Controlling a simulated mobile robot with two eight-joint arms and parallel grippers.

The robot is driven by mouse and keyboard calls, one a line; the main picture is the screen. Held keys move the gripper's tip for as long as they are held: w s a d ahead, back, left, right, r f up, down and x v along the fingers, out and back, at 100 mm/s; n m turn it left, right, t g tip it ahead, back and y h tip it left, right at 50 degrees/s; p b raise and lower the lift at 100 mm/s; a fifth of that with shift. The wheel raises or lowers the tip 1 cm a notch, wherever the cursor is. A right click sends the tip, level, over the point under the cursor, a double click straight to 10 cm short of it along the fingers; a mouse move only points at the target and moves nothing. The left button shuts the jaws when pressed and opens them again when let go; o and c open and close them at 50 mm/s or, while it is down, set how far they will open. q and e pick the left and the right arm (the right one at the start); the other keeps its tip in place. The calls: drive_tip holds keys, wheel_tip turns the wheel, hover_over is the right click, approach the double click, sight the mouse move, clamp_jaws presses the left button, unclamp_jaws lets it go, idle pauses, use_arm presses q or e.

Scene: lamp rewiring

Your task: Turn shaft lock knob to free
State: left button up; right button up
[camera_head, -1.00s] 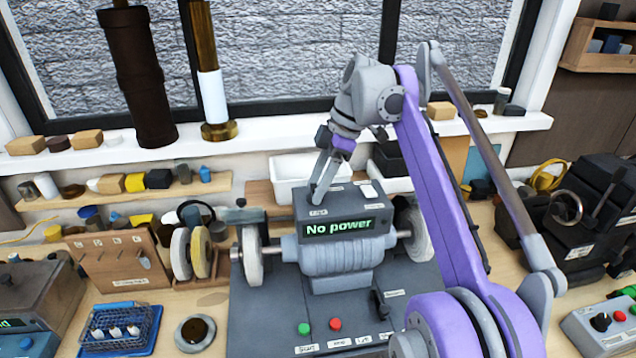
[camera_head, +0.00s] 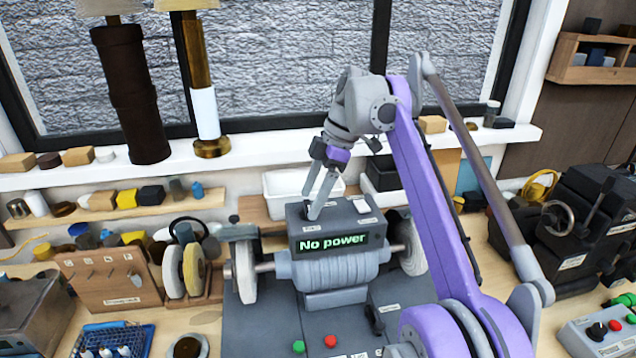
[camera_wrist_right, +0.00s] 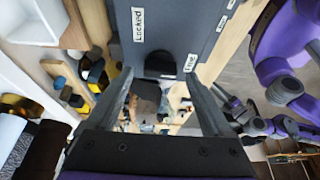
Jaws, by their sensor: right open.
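The grinder-like machine (camera_head: 333,265) has a dark grey housing with a screen (camera_head: 331,243) reading "No power". In the right wrist view a black knob (camera_wrist_right: 159,62) sits on the dark housing (camera_wrist_right: 185,25), with a "Locked" label (camera_wrist_right: 138,25) and a "Free" label (camera_wrist_right: 190,62) near it. My right gripper (camera_head: 314,208) reaches down to the housing top at its left side. In the wrist view its two fingers (camera_wrist_right: 158,78) are apart, one on either side of the knob; whether they touch it I cannot tell. My left gripper is not in view.
Grinding wheels (camera_head: 245,271) flank the machine. Green (camera_head: 299,347) and red (camera_head: 330,341) buttons sit on its base. A wheel stand (camera_head: 186,270) is at left and a black machine (camera_head: 590,225) at right.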

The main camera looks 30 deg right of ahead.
sight(325, 213)
drive_tip(key=v, duration=0.6)
drive_tip(key=shift+r, duration=0.2)
drive_tip(key=shift+d, duration=0.15)
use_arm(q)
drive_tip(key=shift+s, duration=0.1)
use_arm(e)
drive_tip(key=shift+s+f, duration=0.1)
